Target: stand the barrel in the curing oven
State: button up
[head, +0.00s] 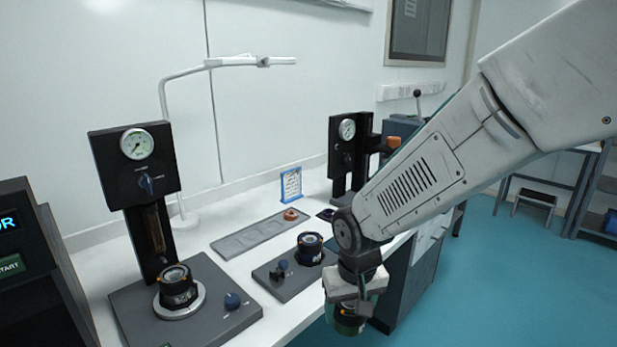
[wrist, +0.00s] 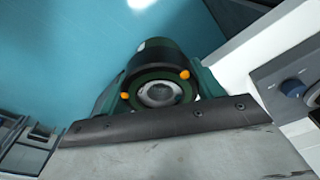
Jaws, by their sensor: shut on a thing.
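My gripper (head: 355,296) hangs at the front edge of the bench, shut on a dark barrel (head: 349,324) with a green band and orange marks. The jaws hide part of the barrel. In the wrist view the barrel (wrist: 158,80) shows its round end with a glassy centre and two orange dots, beyond the dark edge of my gripper (wrist: 165,122). A black cabinet with a lit display and a green START button (head: 12,265), perhaps the curing oven, is cut off at the left edge. Its inside is hidden.
A gauge press (head: 137,185) holds a similar barrel (head: 178,290). Another barrel (head: 311,246) stands on a small grey base (head: 285,285). A flat tray (head: 245,240) holds an orange ring (head: 291,214). A second gauge stand (head: 345,160) is behind.

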jog(key=w+d+f, duration=0.8)
jog(key=w+d, duration=0.2)
jog(key=w, duration=0.1)
jog(key=d+f+m, duration=0.2)
jog(key=d+f, duration=0.5)
jog(key=d, duration=0.1)
jog(key=shift+w+d+m, duration=0.25)
jog(key=shift+d+m, duration=0.05)
jog(key=shift+a, duration=0.25)
